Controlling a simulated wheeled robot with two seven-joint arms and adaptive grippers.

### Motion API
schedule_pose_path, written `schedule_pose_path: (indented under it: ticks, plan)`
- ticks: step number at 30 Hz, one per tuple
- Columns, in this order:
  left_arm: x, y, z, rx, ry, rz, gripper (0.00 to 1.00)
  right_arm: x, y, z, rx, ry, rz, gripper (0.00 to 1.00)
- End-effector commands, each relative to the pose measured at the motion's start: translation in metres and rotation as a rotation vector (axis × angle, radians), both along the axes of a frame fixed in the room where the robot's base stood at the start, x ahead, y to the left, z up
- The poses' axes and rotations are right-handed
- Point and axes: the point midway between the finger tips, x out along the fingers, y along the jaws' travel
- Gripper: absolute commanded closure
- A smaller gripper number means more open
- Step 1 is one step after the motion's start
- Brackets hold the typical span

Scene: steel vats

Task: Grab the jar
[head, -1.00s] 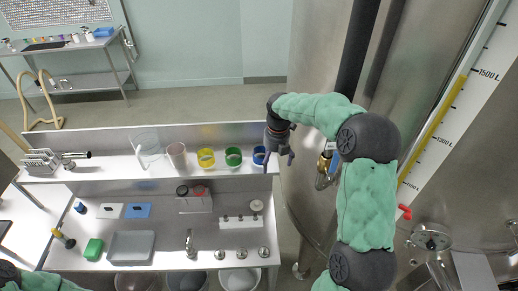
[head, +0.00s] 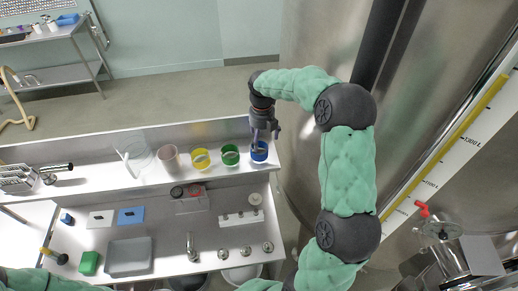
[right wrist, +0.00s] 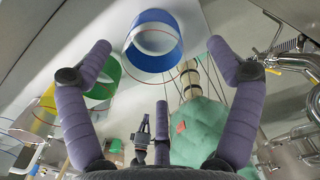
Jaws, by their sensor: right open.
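Several jar-like vessels stand in a row on the raised shelf. A blue-banded open jar (head: 259,151) is at the right end, and it shows at the top of the right wrist view (right wrist: 153,41). Left of it are a green one (head: 230,155), a yellow one (head: 201,159), a pinkish-grey cup (head: 169,158) and a large clear glass jar (head: 136,159). I cannot tell which is meant. My right gripper (head: 265,138) is open just above the blue jar, pointing down. In the right wrist view its spread fingers (right wrist: 160,48) flank the blue jar without visible contact. My left gripper is out of view.
The shelf (head: 95,157) ends just right of the blue jar, beside a large steel vat (head: 310,60). A metal rack (head: 20,176) stands at the shelf's left.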

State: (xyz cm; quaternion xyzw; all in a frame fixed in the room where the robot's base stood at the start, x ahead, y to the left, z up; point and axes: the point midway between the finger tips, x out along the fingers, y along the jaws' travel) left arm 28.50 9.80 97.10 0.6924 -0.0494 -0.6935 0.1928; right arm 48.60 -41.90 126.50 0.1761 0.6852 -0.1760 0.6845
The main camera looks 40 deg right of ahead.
Motion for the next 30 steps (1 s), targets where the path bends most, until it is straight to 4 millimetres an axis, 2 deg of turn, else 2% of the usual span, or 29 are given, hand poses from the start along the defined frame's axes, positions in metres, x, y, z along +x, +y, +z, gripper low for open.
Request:
schedule_pose_path:
  ticks: [5, 15, 24, 30]
  plan:
    - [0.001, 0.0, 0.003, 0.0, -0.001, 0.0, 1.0, 0.0, 0.001, -0.01, 0.0, 0.001, 0.0, 0.09]
    - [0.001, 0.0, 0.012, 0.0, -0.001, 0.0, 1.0, 0.003, 0.006, -0.052, 0.0, 0.0, -0.001, 0.09]
    - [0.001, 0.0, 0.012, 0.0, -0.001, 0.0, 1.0, 0.003, 0.006, -0.056, 0.0, -0.001, -0.001, 0.09]
    - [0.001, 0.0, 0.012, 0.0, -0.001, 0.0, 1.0, 0.003, 0.006, -0.056, 0.0, -0.001, 0.0, 0.66]
